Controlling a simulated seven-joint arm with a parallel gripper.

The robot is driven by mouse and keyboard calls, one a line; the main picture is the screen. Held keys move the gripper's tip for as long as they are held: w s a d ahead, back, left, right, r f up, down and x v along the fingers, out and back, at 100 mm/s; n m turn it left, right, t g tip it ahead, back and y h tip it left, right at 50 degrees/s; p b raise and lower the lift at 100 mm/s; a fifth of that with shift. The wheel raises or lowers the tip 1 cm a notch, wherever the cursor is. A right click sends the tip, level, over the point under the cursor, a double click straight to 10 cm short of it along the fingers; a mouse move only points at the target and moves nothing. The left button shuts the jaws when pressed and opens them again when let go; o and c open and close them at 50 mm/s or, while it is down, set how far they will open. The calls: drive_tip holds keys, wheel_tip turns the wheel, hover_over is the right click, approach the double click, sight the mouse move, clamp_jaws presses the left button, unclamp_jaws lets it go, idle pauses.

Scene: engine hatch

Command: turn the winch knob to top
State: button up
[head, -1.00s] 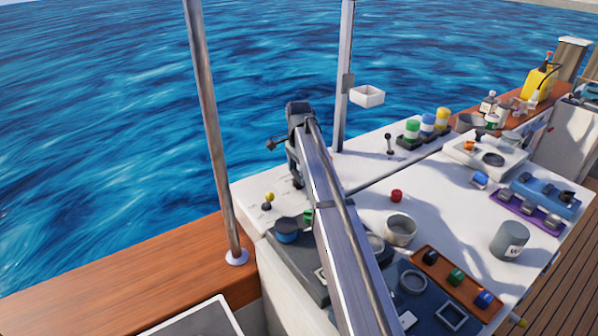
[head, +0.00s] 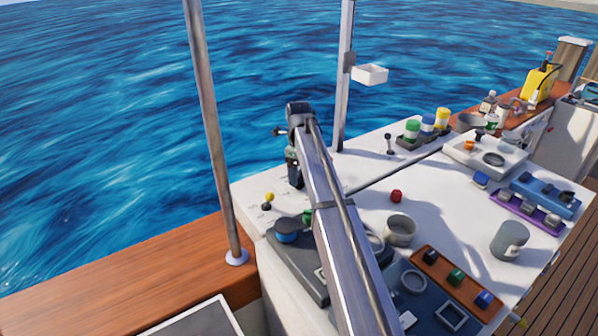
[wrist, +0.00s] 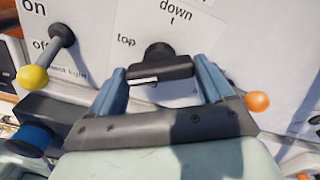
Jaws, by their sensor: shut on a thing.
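The winch knob (wrist: 158,62) is black with a bar-shaped grip and a white mark near its left end. It stands on the white panel in the wrist view. The printed word "top" (wrist: 125,41) is to its upper left and "down" (wrist: 176,6) is above it. My gripper (wrist: 160,76) has its two blue fingers at either end of the bar and is shut on it. In the head view my gripper (head: 295,176) is low over the panel's far left part, and the knob is hidden there.
A yellow-ball lever (wrist: 34,76) stands left of my gripper, by the words "on" and "off". An orange ball (wrist: 257,101) is close to the right finger. A blue-topped round knob (head: 287,231) sits nearer. Several cups and switches fill the right of the console.

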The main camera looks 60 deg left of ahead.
sight(299, 173)
drive_tip(key=m, duration=0.5)
drive_tip(key=shift+m, duration=0.4)
idle(0.3)
drive_tip(key=o, duration=0.9)
drive_tip(key=shift+o, duration=0.2)
wheel_tip(299, 173, up, 14)
drive_tip(key=shift+f, duration=0.1)
idle(0.3)
